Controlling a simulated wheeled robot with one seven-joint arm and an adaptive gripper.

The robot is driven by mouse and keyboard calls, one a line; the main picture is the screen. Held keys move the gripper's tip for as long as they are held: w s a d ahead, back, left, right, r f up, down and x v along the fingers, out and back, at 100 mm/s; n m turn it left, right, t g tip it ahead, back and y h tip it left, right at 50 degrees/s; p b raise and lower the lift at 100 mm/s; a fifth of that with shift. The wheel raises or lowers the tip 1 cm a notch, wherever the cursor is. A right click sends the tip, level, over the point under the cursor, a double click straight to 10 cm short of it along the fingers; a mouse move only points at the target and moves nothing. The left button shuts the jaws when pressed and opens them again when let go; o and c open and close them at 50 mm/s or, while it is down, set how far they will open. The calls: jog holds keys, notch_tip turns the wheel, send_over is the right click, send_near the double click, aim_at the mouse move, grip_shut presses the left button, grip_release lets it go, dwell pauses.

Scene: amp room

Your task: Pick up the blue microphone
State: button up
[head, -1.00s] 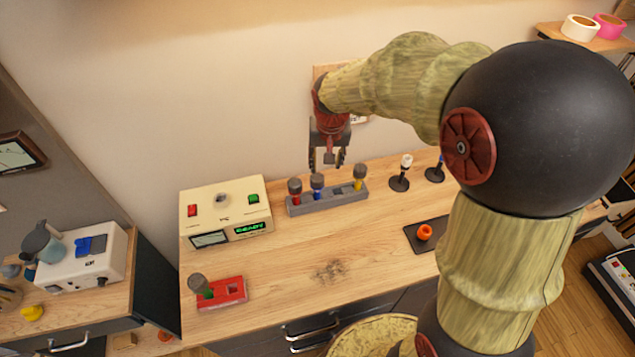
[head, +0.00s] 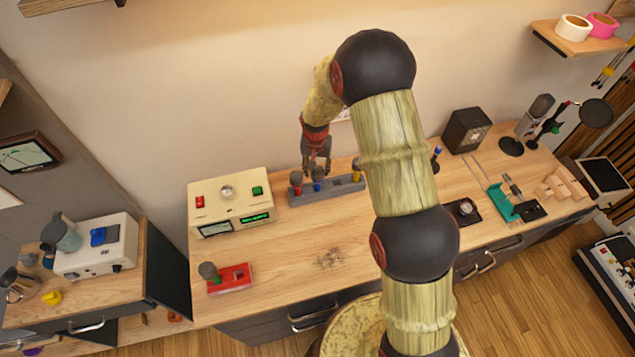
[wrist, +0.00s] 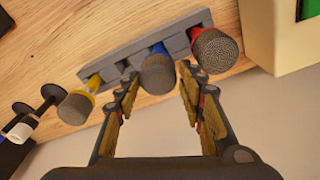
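The blue microphone (head: 317,185) stands in the grey holder (head: 340,187) between the red microphone (head: 296,183) and the yellow microphone (head: 357,176). In the wrist view, the blue microphone (wrist: 158,73) shows its grey mesh head and a bit of blue body. My gripper (head: 317,165) is just above it in the head view. In the wrist view my gripper (wrist: 158,82) is open, with one finger on each side of the blue microphone's head. I cannot tell whether either finger touches it. The right finger is close to the red microphone (wrist: 213,50).
A cream amp box (head: 230,203) stands left of the holder. A red block (head: 232,278) with a green microphone is at the front left of the bench. The wall is close behind the holder. The front middle of the bench is clear.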

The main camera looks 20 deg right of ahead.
aim_at(318, 182)
jog(key=shift+w+d+f+p, duration=0.1)
jog(key=shift+f+p, duration=0.25)
jog(key=shift+f, duration=1.1)
jog(key=shift+w+d+f+p, duration=0.1)
jog(key=shift+f+p, duration=0.2)
jog(key=shift+f, duration=1.15)
jog(key=shift+c, duration=0.2)
grip_shut()
